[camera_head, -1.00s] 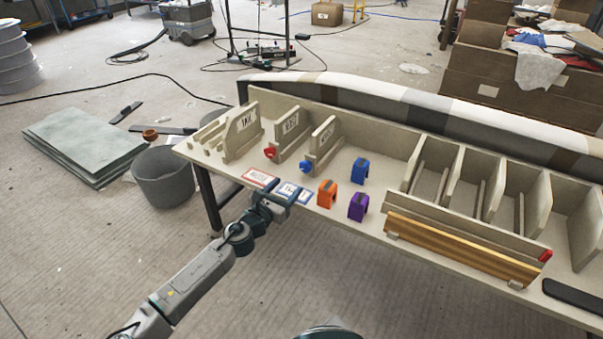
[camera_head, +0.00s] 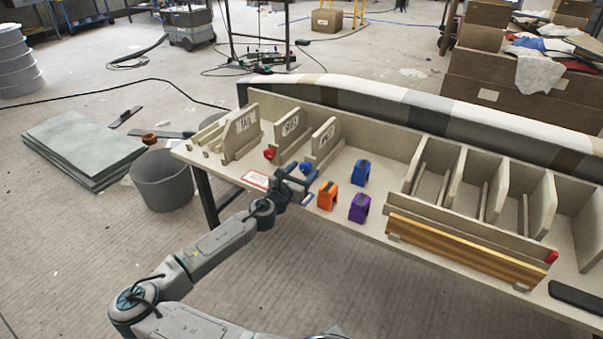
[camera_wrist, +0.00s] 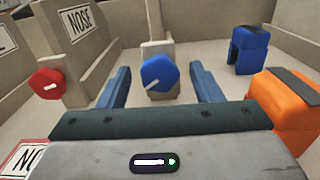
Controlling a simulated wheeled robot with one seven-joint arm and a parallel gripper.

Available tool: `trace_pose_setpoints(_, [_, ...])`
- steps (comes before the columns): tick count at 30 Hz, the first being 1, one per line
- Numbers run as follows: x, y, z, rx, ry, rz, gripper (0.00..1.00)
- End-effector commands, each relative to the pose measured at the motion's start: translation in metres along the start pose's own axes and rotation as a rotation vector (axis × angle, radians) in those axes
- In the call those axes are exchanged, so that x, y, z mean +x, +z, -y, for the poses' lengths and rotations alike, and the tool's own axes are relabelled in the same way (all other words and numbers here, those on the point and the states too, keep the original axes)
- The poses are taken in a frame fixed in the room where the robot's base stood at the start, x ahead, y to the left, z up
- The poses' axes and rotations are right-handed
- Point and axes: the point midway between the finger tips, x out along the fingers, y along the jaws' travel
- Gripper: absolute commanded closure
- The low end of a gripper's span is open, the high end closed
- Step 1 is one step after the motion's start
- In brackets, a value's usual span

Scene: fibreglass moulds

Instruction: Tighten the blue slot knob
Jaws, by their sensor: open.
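The blue slot knob (camera_wrist: 160,75) sits on the front of a slot divider, with a pale line across its face. In the head view the blue knob (camera_head: 305,168) is small and partly hidden by my gripper (camera_head: 303,181). In the wrist view my gripper (camera_wrist: 162,86) is open, one blue finger on each side of the knob. The fingers appear apart from the knob, which stands between and beyond them. A red knob (camera_wrist: 46,82) is on the divider to the left, also seen in the head view (camera_head: 269,153).
An orange block (camera_head: 327,195), a purple block (camera_head: 359,207) and a blue block (camera_head: 360,173) stand to the right on the bench. A red-edged card (camera_head: 256,180) lies left of my gripper.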

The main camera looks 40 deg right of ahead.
Motion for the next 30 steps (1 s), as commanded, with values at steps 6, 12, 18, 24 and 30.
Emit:
trace_pose_setpoints(6, [-0.0003, -0.0001, 0.0, 0.0, 0.0, 0.0, 0.83])
trace_pose_setpoints(12, [-0.0015, -0.0004, -0.0003, 0.004, 0.0, 0.0, 0.86])
trace_pose_setpoints(18, [-0.0003, -0.0007, 0.0005, 0.057, -0.001, -0.001, 0.86])
trace_pose_setpoints(24, [0.0006, -0.001, 0.0015, 0.179, -0.002, -0.001, 0.86])
trace_pose_setpoints(30, [0.0012, -0.0011, 0.0024, 0.321, -0.004, -0.001, 0.86])
